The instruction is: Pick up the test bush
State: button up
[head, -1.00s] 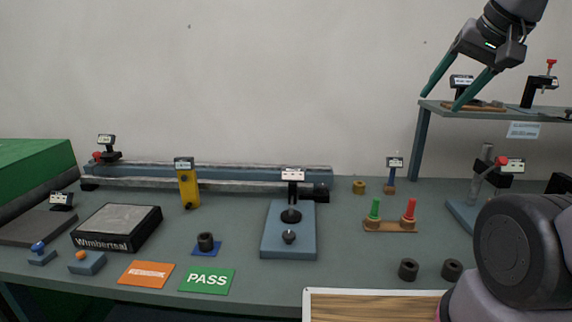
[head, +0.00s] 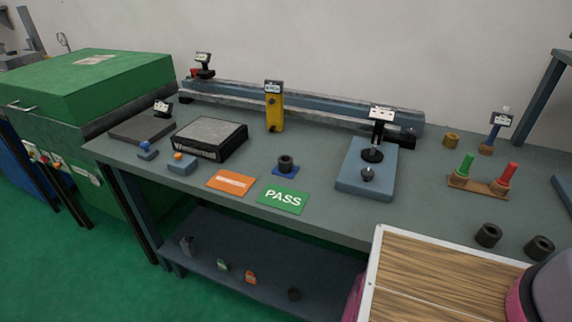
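A dark ring-shaped bush (head: 286,163) sits on a small blue pad (head: 277,171) near the middle of the bench. Two similar dark bushes, one (head: 488,235) and another (head: 539,248), stand on the bare bench top at the right. I cannot tell from their looks which of them is the test bush.
An orange card (head: 232,182) and a green PASS card (head: 283,200) lie at the front edge. A blue-grey fixture (head: 364,186), a black-sided block (head: 209,139) and a peg stand (head: 479,186) occupy the bench. A wood-topped tray (head: 400,297) fills the front right.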

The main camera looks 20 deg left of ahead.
aim_at(285, 164)
jog(key=k+j+u, duration=0.15)
jog(key=j, duration=0.15)
jog(key=k+j+u, duration=0.15)
jog(key=j, duration=0.15)
jog(key=k+j+u, duration=0.15)
jog(key=j, duration=0.15)
jog(key=j+u, duration=0.15)
jog(key=j, duration=0.2)
